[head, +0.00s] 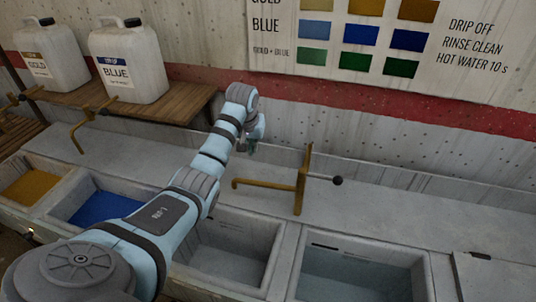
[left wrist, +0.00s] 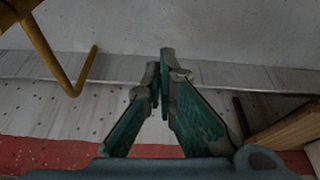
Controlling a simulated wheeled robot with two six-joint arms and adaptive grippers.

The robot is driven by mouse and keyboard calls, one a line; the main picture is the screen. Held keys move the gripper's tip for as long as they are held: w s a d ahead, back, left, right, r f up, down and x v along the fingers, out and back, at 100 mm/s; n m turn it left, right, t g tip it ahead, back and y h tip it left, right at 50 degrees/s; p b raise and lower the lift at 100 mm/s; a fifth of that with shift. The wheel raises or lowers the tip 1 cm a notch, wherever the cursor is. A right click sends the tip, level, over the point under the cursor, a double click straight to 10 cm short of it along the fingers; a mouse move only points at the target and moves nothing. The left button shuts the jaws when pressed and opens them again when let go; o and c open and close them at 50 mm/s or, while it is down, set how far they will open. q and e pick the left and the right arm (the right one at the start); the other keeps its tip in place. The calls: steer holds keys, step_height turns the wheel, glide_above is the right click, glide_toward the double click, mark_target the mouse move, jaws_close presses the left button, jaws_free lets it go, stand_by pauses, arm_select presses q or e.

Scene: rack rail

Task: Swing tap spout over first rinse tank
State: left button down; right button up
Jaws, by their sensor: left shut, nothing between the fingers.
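A brass tap (head: 301,190) stands on the ledge behind the tanks. Its thin spout (head: 265,184) reaches left from the post and bends down at the end; a dark knob (head: 337,181) sticks out to the right. The spout also shows at upper left in the left wrist view (left wrist: 50,50). A grey rinse tank (head: 238,236) lies below and left of the tap, partly hidden by my left arm. Another grey tank (head: 362,268) lies to its right. My left gripper (head: 250,147) is shut and empty, behind and above the spout end, apart from it. My right gripper is out of view.
A gold-filled tank (head: 28,187) and a blue-filled tank (head: 97,207) lie at left, with a second brass tap (head: 78,136) behind. White jugs labelled GOLD (head: 50,58) and BLUE (head: 128,62) stand on a wooden shelf (head: 180,102). The wall rises behind; the ledge right of the tap is clear.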

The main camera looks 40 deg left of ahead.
arm_select(q)
steer(key=w+d+b+x, duration=0.1)
steer(key=b+x, duration=0.3)
steer(key=x, duration=0.6)
steer(key=s+p, duration=0.1)
steer(key=s+d+p, duration=0.1)
steer(key=s+p, duration=0.1)
steer(key=s+d+p, duration=0.1)
steer(key=shift+s+d+r, duration=0.1)
steer(key=shift+s+r, duration=0.05)
steer(key=shift+s, duration=0.05)
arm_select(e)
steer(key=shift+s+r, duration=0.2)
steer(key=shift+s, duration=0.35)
